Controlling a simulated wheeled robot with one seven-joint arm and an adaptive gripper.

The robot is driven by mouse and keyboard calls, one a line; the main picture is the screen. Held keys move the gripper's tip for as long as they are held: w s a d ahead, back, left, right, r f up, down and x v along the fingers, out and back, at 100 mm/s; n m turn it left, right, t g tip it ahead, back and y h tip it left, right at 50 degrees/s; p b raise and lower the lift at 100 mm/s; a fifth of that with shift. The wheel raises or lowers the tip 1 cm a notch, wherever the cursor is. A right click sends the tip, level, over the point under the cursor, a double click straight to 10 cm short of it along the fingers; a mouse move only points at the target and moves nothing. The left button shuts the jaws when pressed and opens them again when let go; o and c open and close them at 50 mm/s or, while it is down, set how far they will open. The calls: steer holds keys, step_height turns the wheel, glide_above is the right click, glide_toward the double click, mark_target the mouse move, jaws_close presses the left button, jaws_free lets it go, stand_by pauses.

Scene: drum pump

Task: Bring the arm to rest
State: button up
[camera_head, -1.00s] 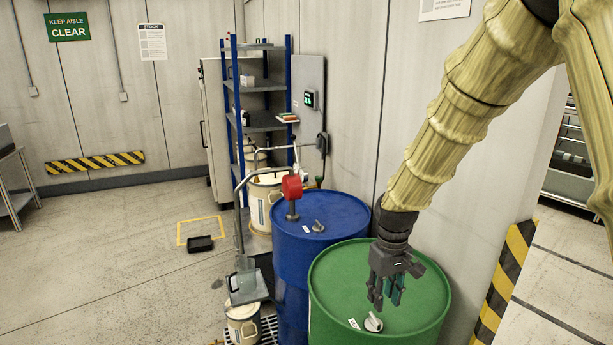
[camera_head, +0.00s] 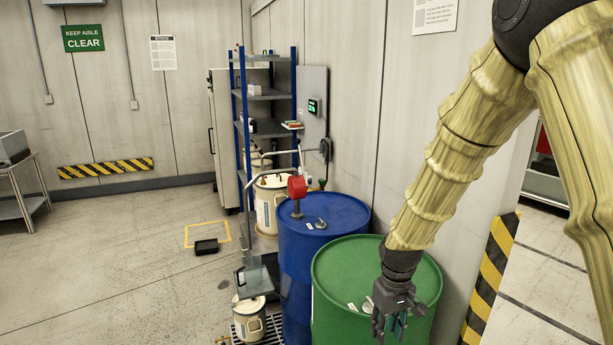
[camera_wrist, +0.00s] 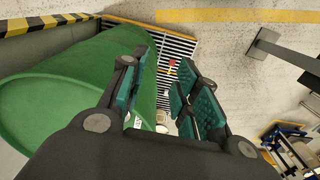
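My gripper (camera_head: 392,326) hangs from my arm in front of the green drum (camera_head: 338,268), low over its near rim in the head view. In the wrist view my gripper (camera_wrist: 162,95) has its teal-padded fingers spread with a gap between them and nothing held. The green drum (camera_wrist: 45,105) lies to the left of the fingers there. Through the gap I see floor grating and small blurred things below.
A blue drum (camera_head: 303,250) with a red-headed pump (camera_head: 297,187) stands left of the green drum. A small pail (camera_head: 249,318) stands on the grating. A blue shelf rack (camera_head: 266,110) and a striped wall corner (camera_head: 491,275) are nearby. Open floor (camera_head: 110,270) lies left.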

steer(key=s+d+f+m+b, duration=0.1)
steer(key=s+f, duration=0.7)
steer(key=f, duration=0.4)
steer(key=s+d+f+m, duration=0.1)
steer(key=s+f, duration=0.8)
steer(key=f, duration=0.3)
steer(key=s+f+m, duration=0.1)
steer(key=s+f, duration=0.4)
steer(key=s, duration=0.4)
steer(key=s+d+f+b, duration=0.1)
steer(key=s+f, duration=0.4)
steer(key=s, duration=0.4)
steer(key=shift+s+d+m, duration=0.3)
steer(key=shift+s+m, duration=0.1)
